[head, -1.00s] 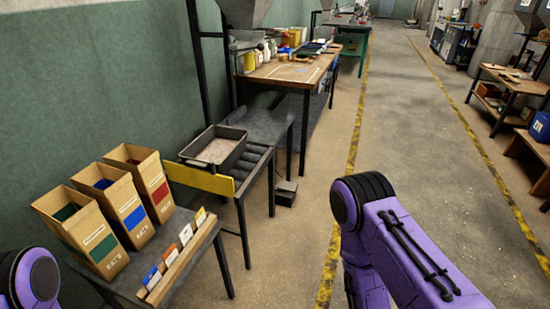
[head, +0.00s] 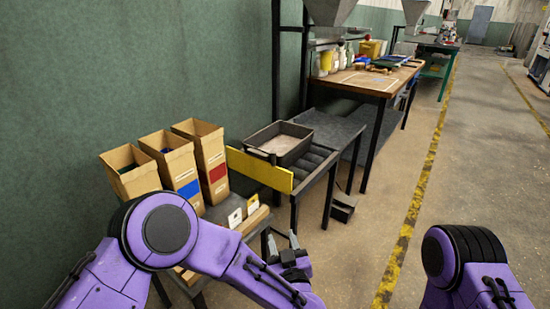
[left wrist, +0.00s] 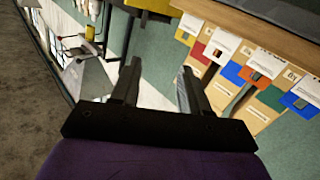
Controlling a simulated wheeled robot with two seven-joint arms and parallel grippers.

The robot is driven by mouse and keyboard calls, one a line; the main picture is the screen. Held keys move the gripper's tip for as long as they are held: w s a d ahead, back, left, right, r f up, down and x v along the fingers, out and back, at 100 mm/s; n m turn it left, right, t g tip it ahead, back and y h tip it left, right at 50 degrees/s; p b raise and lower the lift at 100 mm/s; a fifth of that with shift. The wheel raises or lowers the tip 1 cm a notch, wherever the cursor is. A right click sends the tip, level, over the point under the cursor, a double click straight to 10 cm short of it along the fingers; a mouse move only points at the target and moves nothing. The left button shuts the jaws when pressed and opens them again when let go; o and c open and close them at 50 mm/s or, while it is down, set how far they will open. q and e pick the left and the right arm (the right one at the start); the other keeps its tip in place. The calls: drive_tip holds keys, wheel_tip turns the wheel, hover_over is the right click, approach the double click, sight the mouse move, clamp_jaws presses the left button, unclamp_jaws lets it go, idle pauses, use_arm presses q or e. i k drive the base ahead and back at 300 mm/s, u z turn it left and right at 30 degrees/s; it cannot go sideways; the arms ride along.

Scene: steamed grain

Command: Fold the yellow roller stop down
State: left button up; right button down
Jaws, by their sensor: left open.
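The yellow roller stop (head: 259,170) is a flat plate standing upright across the near end of the roller table (head: 317,158) in the head view. My left gripper (head: 282,240) is open and empty, below and slightly right of the stop in the picture, apart from it. In the left wrist view the two fingers of my left gripper (left wrist: 160,68) are spread with nothing between them. Yellow patches show near the top of that view, but I cannot tell if either is the stop. My right gripper is not in view, only part of its arm.
A dark tray (head: 279,142) sits on the rollers behind the stop. Cardboard boxes (head: 171,162) stand left of the stop on a side table with a wooden card holder (head: 251,220). A wooden workbench (head: 368,79) stands farther back. Open floor lies to the right.

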sight(280, 180)
drive_tip(key=i, duration=0.95)
